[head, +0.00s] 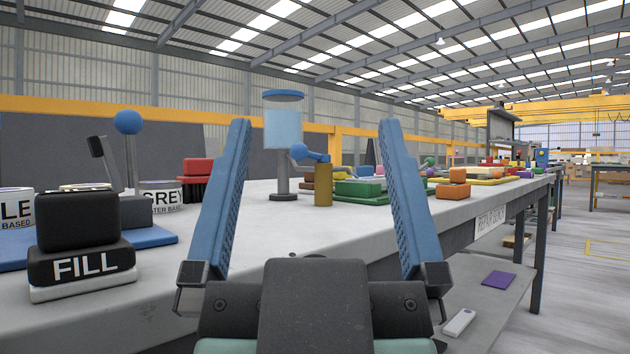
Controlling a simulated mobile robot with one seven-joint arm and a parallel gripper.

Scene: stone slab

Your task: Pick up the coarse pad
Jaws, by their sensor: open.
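My gripper (314,125) is open, its two blue ribbed fingers raised wide apart with nothing between them. They are in front of the stone slab (240,215). No pad carries a readable label for coarse, so I cannot tell which one it is. A purple flat piece (495,280) lies on the lower shelf at right.
A clear blue cylinder on a stand (283,128) and a brass cylinder (323,186) stand between my fingers' lines of sight.

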